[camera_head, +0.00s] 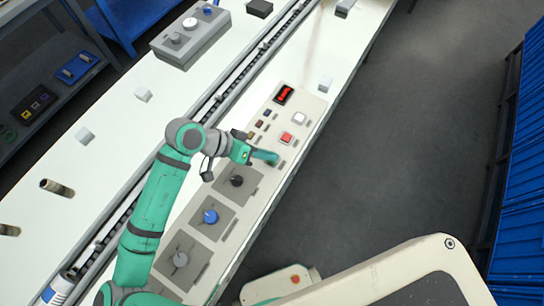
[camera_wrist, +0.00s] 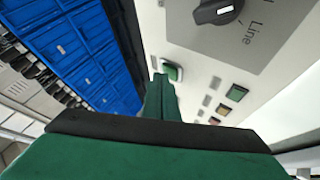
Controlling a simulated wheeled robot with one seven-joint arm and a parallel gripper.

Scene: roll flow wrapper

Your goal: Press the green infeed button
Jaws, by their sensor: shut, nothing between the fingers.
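The green infeed button (camera_wrist: 173,71) shows in the wrist view as a green square in a pale frame on the light control panel (camera_wrist: 184,42). My gripper (camera_wrist: 161,80) is shut and empty, with its green fingertips right beside the button's lower left edge in that view. Whether they touch it cannot be told. In the head view my gripper (camera_head: 273,159) reaches over the right part of the panel (camera_head: 262,190), below the red button (camera_head: 287,137). The green button is not clearly visible there; the fingers seem to cover it.
The panel also bears a white button (camera_head: 299,118), a red display (camera_head: 283,94), a black knob (camera_head: 237,181), a blue knob (camera_head: 210,216) and a grey knob (camera_head: 181,260). A grey control box (camera_head: 190,38) stands across the conveyor. Open floor (camera_head: 400,150) lies to the right.

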